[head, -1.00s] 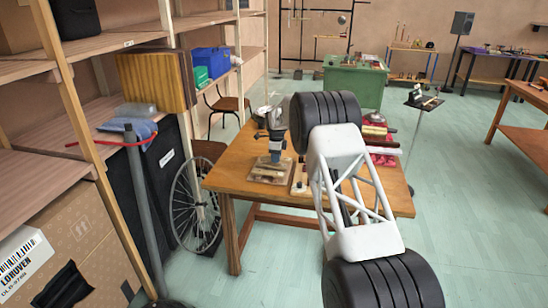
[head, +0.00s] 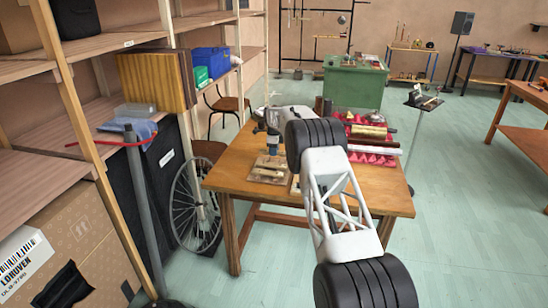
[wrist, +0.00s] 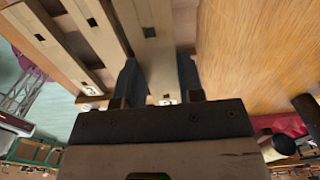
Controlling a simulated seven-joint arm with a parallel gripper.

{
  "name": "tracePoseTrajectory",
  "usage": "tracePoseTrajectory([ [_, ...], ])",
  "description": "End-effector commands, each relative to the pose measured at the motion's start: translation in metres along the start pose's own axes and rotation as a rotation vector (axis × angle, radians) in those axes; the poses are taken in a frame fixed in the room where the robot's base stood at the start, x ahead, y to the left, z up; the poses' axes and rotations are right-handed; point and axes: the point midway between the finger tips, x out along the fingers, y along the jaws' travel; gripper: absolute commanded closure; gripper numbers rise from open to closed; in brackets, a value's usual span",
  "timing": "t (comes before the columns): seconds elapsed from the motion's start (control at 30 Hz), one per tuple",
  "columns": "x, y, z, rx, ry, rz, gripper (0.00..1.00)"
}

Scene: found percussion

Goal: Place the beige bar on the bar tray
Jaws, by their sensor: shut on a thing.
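In the wrist view my gripper (wrist: 157,62) is shut on the beige bar (wrist: 150,42), which runs up the picture between the dark fingers and bears a small dark square mark. Left of it lie other pale bars (wrist: 96,24) with similar dark marks, with dark gaps between them. I cannot tell for sure whether these lie on the bar tray, or whether the held bar touches anything below. In the head view my arm hides the gripper and the held bar. A wooden board with pale bars (head: 268,174) lies on the table's left part, possibly the bar tray.
The wooden table (head: 232,172) has bare wood at its left and front right. A red cloth (head: 374,158) with a brass cylinder (head: 369,131) lies at its back right. A microscope-like device (head: 272,137) stands behind the board. A spoked wheel (head: 193,205) leans left of the table.

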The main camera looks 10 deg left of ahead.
Motion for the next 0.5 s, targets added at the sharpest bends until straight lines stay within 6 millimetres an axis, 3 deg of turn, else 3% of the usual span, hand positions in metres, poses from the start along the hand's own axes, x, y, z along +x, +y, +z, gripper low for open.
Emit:
tracePoseTrajectory([
  [0.5, 0.0072, -0.0010, 0.0004, 0.000, 0.000, 0.000, 0.98],
])
